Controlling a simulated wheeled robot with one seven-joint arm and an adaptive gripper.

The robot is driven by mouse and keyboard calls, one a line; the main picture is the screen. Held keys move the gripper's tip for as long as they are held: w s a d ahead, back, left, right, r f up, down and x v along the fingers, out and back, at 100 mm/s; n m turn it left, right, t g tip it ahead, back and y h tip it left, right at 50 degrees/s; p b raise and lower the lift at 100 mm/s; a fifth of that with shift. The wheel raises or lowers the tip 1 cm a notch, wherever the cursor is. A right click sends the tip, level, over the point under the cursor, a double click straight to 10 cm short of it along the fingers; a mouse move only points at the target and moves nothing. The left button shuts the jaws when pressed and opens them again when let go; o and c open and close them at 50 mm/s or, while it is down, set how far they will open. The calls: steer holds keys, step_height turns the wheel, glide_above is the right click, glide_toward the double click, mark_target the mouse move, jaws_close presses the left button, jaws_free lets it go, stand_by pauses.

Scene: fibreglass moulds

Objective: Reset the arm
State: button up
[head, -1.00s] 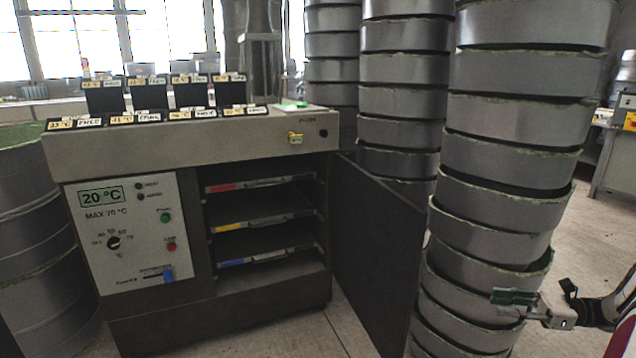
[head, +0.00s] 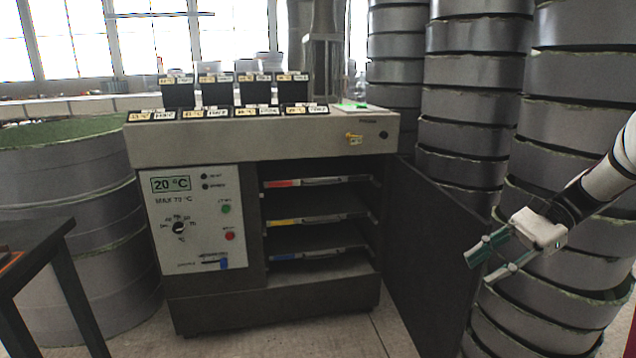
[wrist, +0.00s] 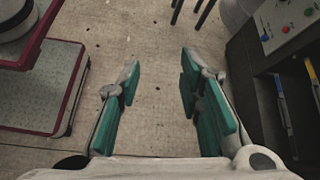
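My gripper (head: 496,262) is at the right of the head view, in front of the stacked grey rings and to the right of the oven's open door. In the wrist view my gripper (wrist: 158,95) has its two green-padded fingers wide apart. Nothing is between them; only the speckled floor (wrist: 155,70) shows beyond.
A grey oven (head: 270,140) stands ahead with its door (head: 425,255) swung open and several shelves inside. Several stacks of grey rings (head: 560,120) rise behind and right of the door. A dark table (head: 35,240) is at the left. Floor shows in front of the oven.

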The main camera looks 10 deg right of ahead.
steer(key=s+a+r+n+g+h, duration=0.1)
steer(key=s+a+r+n+h, duration=0.25)
steer(key=s+a, duration=0.4)
steer(key=s+a+r+n+g+h, duration=0.25)
steer(key=s+a+r+n, duration=0.2)
steer(key=a, duration=0.55)
steer(key=s+a+f+n+t+h, duration=0.2)
steer(key=s+f+n+h, duration=0.15)
steer(key=s, duration=0.45)
steer(key=s+a+f+n+t+h, duration=0.2)
steer(key=s+n, duration=0.3)
steer(key=s, duration=0.4)
step_height(320, 180, up, 26)
steer(key=t+p, duration=0.3)
steer(key=p, duration=2.1)
steer(key=shift+w+d+m, duration=0.35)
steer(key=shift+w+d, duration=0.05)
steer(key=shift+d, duration=0.05)
